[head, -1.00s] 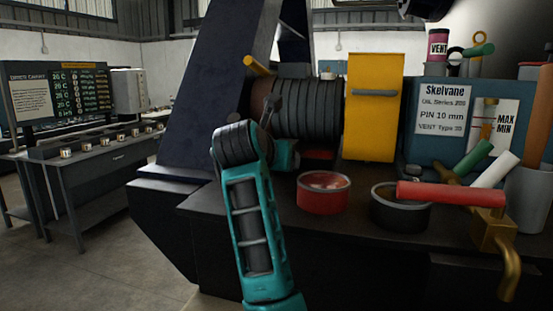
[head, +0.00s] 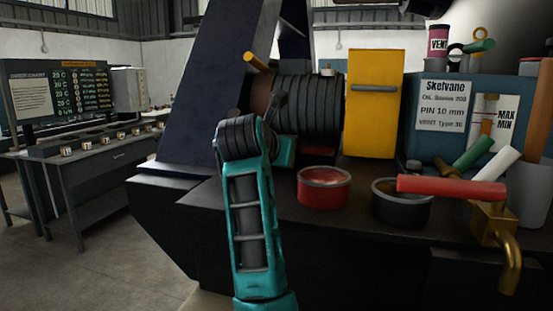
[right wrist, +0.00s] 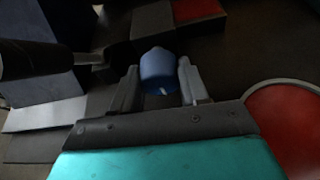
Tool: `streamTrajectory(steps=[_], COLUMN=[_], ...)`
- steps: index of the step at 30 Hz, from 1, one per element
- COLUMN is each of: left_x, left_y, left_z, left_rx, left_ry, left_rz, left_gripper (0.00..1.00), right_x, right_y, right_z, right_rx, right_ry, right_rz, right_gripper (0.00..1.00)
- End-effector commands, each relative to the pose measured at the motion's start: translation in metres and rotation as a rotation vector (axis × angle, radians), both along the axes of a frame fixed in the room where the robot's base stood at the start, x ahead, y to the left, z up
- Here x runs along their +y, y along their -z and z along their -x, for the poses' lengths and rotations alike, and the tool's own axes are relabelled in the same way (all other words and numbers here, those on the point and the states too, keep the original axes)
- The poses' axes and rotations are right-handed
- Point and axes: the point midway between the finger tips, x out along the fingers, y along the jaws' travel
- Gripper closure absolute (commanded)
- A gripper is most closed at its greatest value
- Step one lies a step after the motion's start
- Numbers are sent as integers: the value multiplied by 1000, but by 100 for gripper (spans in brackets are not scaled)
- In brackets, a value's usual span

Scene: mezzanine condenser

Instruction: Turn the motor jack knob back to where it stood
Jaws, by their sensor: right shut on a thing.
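The blue motor jack knob (right wrist: 158,66) shows in the right wrist view, with a small pale mark on its near edge. My right gripper (right wrist: 160,82) is shut on it, one grey finger on each side. In the head view my teal right arm rises from the bottom centre and bends in front of the dark ribbed drum (head: 305,105). The arm's wrist hides the knob and the fingertips there. My left gripper is in neither view.
A red round dish (head: 324,190) and a dark round dish (head: 400,212) stand right of my arm. A red tube (head: 450,190) lies above a brass elbow (head: 498,225) at the right. A yellow panel (head: 372,125) stands behind. The floor at left is open.

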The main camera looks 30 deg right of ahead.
Motion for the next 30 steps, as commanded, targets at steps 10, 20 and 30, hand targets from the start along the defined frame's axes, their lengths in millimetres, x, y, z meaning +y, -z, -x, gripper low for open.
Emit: streamTrajectory(steps=[10, 20, 30], left_x=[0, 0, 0], left_y=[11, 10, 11], left_z=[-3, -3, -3], left_rx=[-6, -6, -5], left_ry=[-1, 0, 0], left_rz=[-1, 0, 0], left_gripper=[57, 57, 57], right_x=[0, 0, 0], right_y=[0, 0, 0], right_z=[0, 0, 0], right_rx=[-86, -85, -84], right_ry=[1, 2, 0], right_rz=[-71, -70, -70], right_gripper=[86, 43, 31])
